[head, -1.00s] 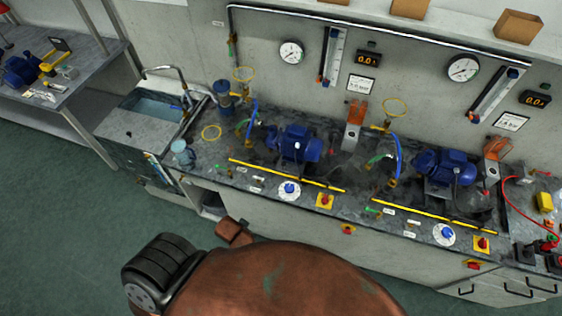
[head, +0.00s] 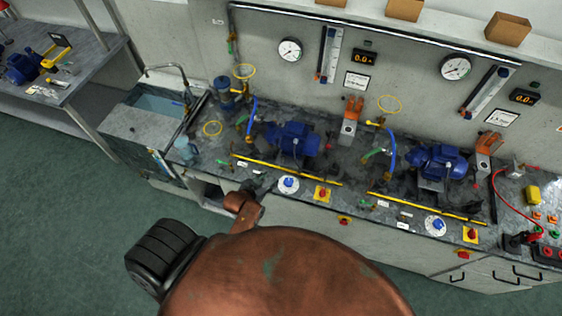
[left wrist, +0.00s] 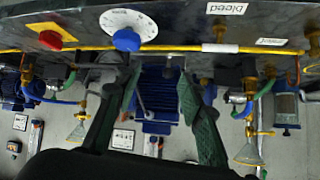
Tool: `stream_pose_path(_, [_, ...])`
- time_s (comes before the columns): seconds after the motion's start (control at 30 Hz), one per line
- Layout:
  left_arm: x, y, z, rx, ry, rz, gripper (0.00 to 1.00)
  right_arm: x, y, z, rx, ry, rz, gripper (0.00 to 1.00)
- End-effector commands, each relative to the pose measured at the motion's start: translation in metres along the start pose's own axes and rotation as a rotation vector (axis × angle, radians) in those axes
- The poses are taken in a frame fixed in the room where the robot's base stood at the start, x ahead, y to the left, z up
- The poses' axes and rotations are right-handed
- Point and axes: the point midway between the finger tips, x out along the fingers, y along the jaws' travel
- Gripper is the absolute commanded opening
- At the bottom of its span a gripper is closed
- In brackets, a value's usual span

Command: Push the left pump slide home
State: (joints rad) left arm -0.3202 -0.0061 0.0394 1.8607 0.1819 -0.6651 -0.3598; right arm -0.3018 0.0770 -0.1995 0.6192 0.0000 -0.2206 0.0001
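The left pump (head: 292,140) is a blue motor unit on the bench behind a yellow strip (head: 285,170). In the left wrist view the same blue pump (left wrist: 158,98) shows between my fingers, partly covered by them. My left gripper (head: 257,183) is at the bench's front edge, left of the white dial with the blue knob (head: 289,184). In the left wrist view my left gripper (left wrist: 158,78) has its two green-padded fingers apart, with nothing held. Whether it touches the slide cannot be told. My right gripper is not in view.
A second blue pump (head: 437,162) stands to the right. A red switch on a yellow plate (head: 322,194) is right of the dial. A sink (head: 150,110) and a blue jug (head: 185,147) are at the left. Pipes and hoses stand beside the left pump.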

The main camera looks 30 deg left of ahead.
Motion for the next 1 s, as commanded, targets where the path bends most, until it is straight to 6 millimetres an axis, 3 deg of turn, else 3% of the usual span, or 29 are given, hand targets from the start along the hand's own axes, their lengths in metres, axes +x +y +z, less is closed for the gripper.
stream_pose_path(0.1, [0.036,-0.004,-0.009,-0.003,0.115,-0.045,0.36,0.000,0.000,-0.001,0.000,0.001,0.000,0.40])
stream_pose_path(0.2, [0.054,-0.009,-0.014,-0.003,0.193,-0.092,0.36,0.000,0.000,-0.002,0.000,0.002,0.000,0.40])
stream_pose_path(0.47, [0.074,-0.016,-0.019,-0.003,0.266,-0.149,0.36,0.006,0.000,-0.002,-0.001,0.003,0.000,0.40])
stream_pose_path(0.8, [0.119,-0.022,-0.029,-0.003,0.266,-0.148,0.36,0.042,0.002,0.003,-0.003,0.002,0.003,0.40])
stream_pose_path(1.0, [0.137,-0.026,-0.036,-0.002,0.265,-0.148,0.36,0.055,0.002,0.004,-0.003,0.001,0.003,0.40])
